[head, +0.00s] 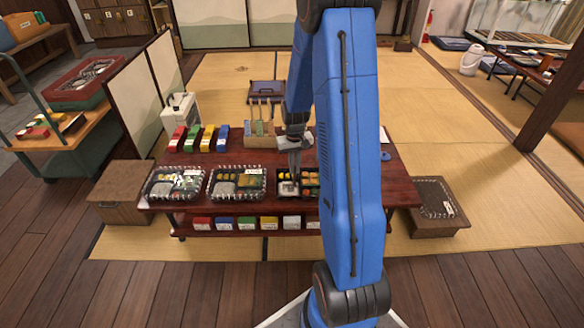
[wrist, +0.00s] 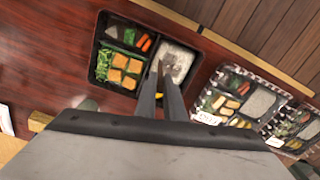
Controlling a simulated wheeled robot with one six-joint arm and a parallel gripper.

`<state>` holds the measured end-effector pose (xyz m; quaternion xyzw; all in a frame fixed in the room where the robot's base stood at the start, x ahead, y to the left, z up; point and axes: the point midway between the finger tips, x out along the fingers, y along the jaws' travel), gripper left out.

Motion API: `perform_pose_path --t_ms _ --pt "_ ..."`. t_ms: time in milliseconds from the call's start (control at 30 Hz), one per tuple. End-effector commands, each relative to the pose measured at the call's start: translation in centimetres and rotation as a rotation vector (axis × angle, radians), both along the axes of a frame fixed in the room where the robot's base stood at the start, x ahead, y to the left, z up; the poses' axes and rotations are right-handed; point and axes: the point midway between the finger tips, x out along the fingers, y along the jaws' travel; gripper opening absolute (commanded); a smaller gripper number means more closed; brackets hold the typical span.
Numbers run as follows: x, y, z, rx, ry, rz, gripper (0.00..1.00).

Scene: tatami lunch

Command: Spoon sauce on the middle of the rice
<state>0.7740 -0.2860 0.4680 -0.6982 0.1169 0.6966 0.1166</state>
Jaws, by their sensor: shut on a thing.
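The open black lunch box (wrist: 103,72) lies on the red-brown table, and it also shows in the head view (head: 306,198). Its white rice (wrist: 180,57) fills one compartment; in the head view the rice (head: 287,188) is at the box's left. My gripper (wrist: 160,72) points down over the box, its fingertips by the near-left edge of the rice in the wrist view. In the head view my gripper (head: 293,172) is just above the rice. It is shut on a thin thing, apparently the spoon, mostly hidden between the fingers. I cannot make out sauce on it or on the rice.
Two lidded lunch boxes (head: 236,183) (head: 174,184) stand left of the open one. Red, yellow, green and blue blocks (head: 207,138) and a wooden holder (head: 259,141) stand behind. Colored boxes (head: 247,222) line the lower shelf.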

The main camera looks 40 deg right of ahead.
Motion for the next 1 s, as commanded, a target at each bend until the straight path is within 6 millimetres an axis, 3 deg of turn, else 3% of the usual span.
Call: perform_pose_path --t_ms 533,1000 --pt "-0.4 -0.6 0.2 0.0 -0.001 -0.001 0.0" --pt "-0.4 -0.7 3.1 -0.001 -0.002 -0.001 0.0"
